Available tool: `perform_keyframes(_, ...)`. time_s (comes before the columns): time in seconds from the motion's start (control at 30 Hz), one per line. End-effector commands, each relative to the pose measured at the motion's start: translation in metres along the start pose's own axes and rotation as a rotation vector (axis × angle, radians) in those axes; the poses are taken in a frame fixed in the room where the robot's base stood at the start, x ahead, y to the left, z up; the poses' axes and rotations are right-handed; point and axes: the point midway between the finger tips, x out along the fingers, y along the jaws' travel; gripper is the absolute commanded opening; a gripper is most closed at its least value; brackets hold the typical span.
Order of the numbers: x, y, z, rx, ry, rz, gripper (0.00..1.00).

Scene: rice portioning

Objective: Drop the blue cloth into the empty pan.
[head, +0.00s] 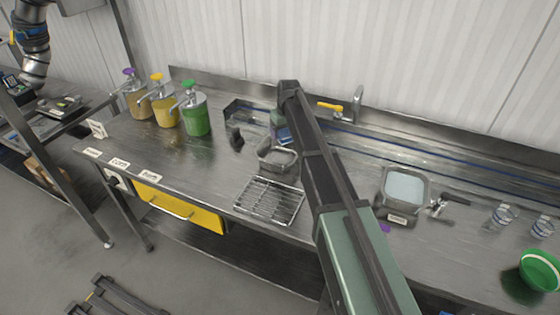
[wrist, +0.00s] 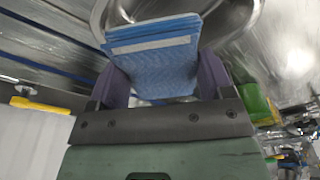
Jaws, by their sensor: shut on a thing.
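My gripper (wrist: 160,80) is shut on the blue cloth (wrist: 165,58), which is folded and has a pale stripe. The cloth is pinched between two purple fingers in the wrist view. In the head view a bit of the cloth (head: 285,135) shows beside my arm, just behind a small steel pan (head: 278,165). The pan looks empty and stands behind a wire rack. A shiny steel rim (wrist: 252,12) curves around the far end of the cloth in the wrist view. The exact height of the cloth above the counter cannot be told. My arm hides part of the area.
Three pump jars, brown (head: 138,100), yellow (head: 167,112) and green (head: 196,118), stand at the left. The wire rack (head: 268,200) lies in front of the pan. A second steel pan (head: 383,190) with pale blue content, two glasses and a green bowl (head: 540,270) are at the right.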

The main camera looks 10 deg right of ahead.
Motion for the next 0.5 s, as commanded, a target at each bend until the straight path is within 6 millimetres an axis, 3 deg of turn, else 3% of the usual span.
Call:
perform_keyframes(0.07, -0.0012, 0.0000, -0.0002, 0.000, 0.000, 0.000, 0.55)
perform_keyframes(0.1, -0.0013, 0.0000, -0.0002, 0.000, 0.000, 0.000, 0.75)
perform_keyframes(0.27, -0.0013, 0.0000, -0.0002, 0.000, 0.000, 0.000, 1.00)
perform_keyframes(0.5, -0.0030, 0.0000, -0.0002, 0.000, 0.000, 0.000, 1.00)
